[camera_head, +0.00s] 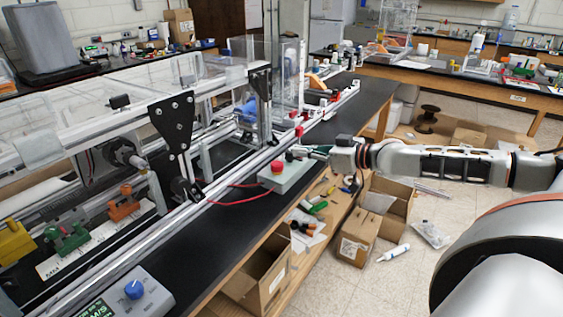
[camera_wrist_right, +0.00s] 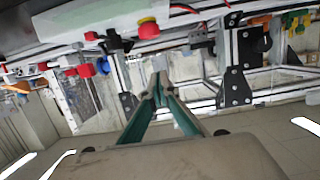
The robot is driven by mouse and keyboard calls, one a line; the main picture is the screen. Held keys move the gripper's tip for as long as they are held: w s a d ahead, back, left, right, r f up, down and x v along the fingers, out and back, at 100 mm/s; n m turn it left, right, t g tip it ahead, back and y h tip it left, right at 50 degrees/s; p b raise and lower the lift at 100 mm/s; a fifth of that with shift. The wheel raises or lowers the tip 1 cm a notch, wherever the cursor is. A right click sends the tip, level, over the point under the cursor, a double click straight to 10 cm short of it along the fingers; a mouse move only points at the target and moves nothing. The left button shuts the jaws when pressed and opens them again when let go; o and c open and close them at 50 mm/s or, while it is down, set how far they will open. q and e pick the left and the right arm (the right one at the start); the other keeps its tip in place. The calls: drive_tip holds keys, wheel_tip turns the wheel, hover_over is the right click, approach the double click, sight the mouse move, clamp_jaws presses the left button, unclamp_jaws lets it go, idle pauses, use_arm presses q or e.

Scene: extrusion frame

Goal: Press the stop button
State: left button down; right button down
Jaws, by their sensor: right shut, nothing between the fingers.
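The stop button (camera_head: 278,167) is a red knob on top of a small pale grey box (camera_head: 292,178) at the front edge of the black bench. In the right wrist view the red button (camera_wrist_right: 149,29) shows with a yellow collar near the top, beside the pale box (camera_wrist_right: 195,12). My right gripper (camera_head: 312,152) is just right of and behind the button, apart from it. Its green-sided fingers (camera_wrist_right: 160,88) are shut and empty. My left gripper is not in view.
An aluminium extrusion rail (camera_head: 235,178) runs along the bench behind the box, with black brackets (camera_head: 175,130). A red cable (camera_head: 235,201) lies by the box. A control box with a blue knob (camera_head: 134,289) is at front left. Cardboard boxes (camera_head: 358,236) stand below.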

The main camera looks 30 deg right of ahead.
drive_tip(key=w, duration=0.2)
drive_tip(key=p, duration=0.1)
hover_over(277, 167)
drive_tip(key=d, duration=0.1)
drive_tip(key=shift+s+f, duration=0.4)
drive_tip(key=shift+f, duration=0.3)
wheel_tip(277, 167, down, 3)
drive_tip(key=shift+r, duration=0.1)
drive_tip(key=shift+d+f, duration=0.1)
drive_tip(key=shift+f, duration=0.65)
drive_tip(key=shift+f+b, duration=0.1)
drive_tip(key=shift+b, duration=0.2)
